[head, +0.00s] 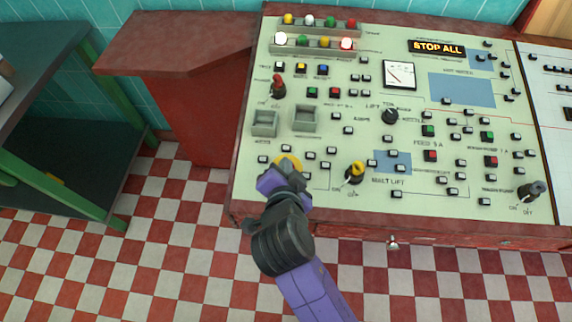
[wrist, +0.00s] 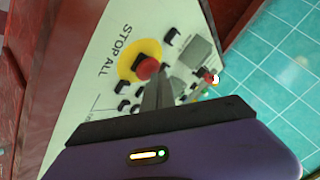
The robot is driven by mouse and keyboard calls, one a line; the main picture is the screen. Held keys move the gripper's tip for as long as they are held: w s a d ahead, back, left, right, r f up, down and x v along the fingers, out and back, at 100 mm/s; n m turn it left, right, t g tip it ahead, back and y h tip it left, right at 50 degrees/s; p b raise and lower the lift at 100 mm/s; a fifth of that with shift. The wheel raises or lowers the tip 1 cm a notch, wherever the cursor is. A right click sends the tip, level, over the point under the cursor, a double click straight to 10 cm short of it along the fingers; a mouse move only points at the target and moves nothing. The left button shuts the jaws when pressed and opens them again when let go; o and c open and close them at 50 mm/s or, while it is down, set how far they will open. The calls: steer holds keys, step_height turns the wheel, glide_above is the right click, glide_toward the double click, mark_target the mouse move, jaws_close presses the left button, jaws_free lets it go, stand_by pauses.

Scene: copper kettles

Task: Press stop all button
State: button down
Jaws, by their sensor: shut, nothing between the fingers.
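The stop all button (wrist: 146,68) is a red knob on a round yellow plate (wrist: 128,66), with STOP ALL printed beside it, in the wrist view. In the head view only part of the yellow plate (head: 288,161) shows at the panel's lower left; my gripper hides the red knob. My gripper (head: 284,172) is over that spot, shut and empty. In the wrist view the closed fingers of my gripper (wrist: 157,82) point at the button, their tips overlapping its lower right edge. I cannot tell whether they touch it.
The pale control panel (head: 345,135) carries several small buttons and knobs around the stop all button. A red lever (head: 278,86) and a yellow knob (head: 355,172) stick up nearby. A STOP ALL sign (head: 437,47) is lit. A green-framed table (head: 60,130) stands left.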

stand_by(0.4)
steer(key=shift+s+r+p, duration=0.2)
steer(key=shift+r+p, duration=0.45)
steer(key=shift+r, duration=0.05)
steer(key=r+p, duration=0.2)
steer(key=s+r+p, duration=0.1)
steer(key=r+p, duration=0.1)
steer(key=r, duration=0.1)
stand_by(1.0)
